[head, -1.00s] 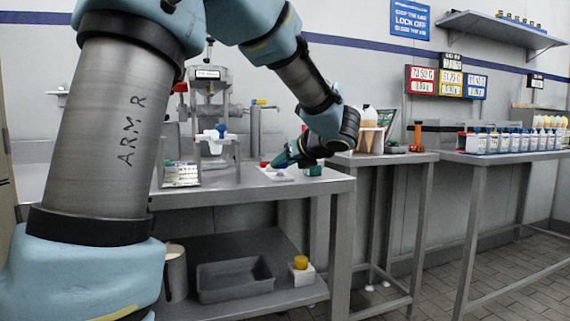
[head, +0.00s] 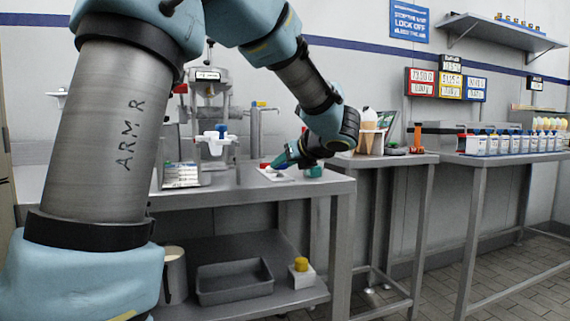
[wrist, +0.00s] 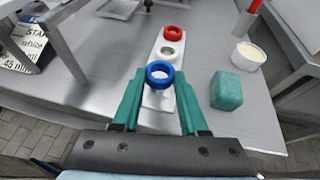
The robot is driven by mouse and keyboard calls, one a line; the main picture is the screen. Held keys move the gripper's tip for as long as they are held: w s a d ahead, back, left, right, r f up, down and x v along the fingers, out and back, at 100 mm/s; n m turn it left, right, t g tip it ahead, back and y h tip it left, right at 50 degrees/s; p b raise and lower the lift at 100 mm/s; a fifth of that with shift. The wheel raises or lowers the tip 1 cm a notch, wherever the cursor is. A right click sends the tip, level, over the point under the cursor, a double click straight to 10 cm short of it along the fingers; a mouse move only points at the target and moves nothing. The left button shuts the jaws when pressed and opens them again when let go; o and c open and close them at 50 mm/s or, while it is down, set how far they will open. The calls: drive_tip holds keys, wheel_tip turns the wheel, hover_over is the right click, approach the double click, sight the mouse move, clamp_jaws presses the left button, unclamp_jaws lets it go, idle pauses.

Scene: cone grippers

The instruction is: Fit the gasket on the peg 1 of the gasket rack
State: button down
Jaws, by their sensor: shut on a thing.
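A blue ring gasket (wrist: 160,75) is held between the teal fingertips of my gripper (wrist: 159,84) in the wrist view. The gripper is shut on it. The white gasket rack (wrist: 157,99) runs away from me under and beyond the gasket. A red ring (wrist: 172,33) sits at the rack's far end, with a pale grey ring (wrist: 168,53) in front of it. The blue gasket overlaps the near part of the rack; the peg there is hidden, and I cannot tell whether it is around the peg. In the head view my gripper (head: 285,160) is low over the table.
A teal block (wrist: 227,91) stands on the metal table right of the rack. The table left of the rack is mostly clear.

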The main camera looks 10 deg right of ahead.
drive_tip(key=shift+f, duration=0.2)
drive_tip(key=shift+f+b, duration=0.35)
drive_tip(key=shift+b, duration=0.25)
drive_tip(key=shift+f+b, duration=0.55)
drive_tip(key=shift+c, duration=1.8)
unclamp_jaws()
drive_tip(key=p+v, duration=0.1)
drive_tip(key=v, duration=0.9)
drive_tip(key=shift+s+r, duration=0.2)
drive_tip(key=shift+s, duration=0.15)
drive_tip(key=shift+d, duration=0.1)
